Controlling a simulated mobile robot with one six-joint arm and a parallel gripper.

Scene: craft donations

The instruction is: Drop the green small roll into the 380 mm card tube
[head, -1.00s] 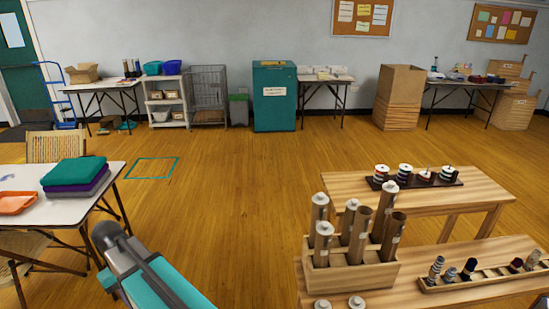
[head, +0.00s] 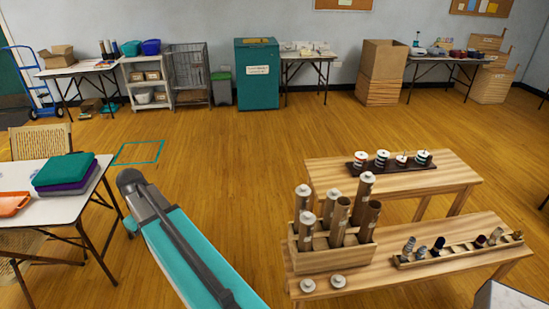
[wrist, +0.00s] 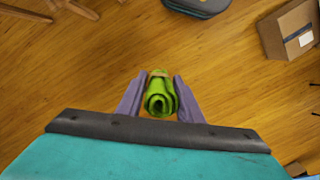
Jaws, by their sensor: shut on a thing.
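In the wrist view my gripper (wrist: 159,78) is shut on the green small roll (wrist: 160,101), its coiled end facing the camera and a tan band round its far part. The roll is above open floor. In the head view my arm shows, but the gripper and roll do not. Several brown card tubes stand upright in a wooden box (head: 330,261) on the front right bench. Two look open-topped, a middle one (head: 340,222) and a right one (head: 369,220); others, such as the front one (head: 306,233), have white caps. I cannot read which is 380 mm.
Two loose white caps (head: 308,286) lie before the box on the bench (head: 440,280). Another bench (head: 460,178) stands behind. A table with folded cloths (head: 65,172) is at left.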

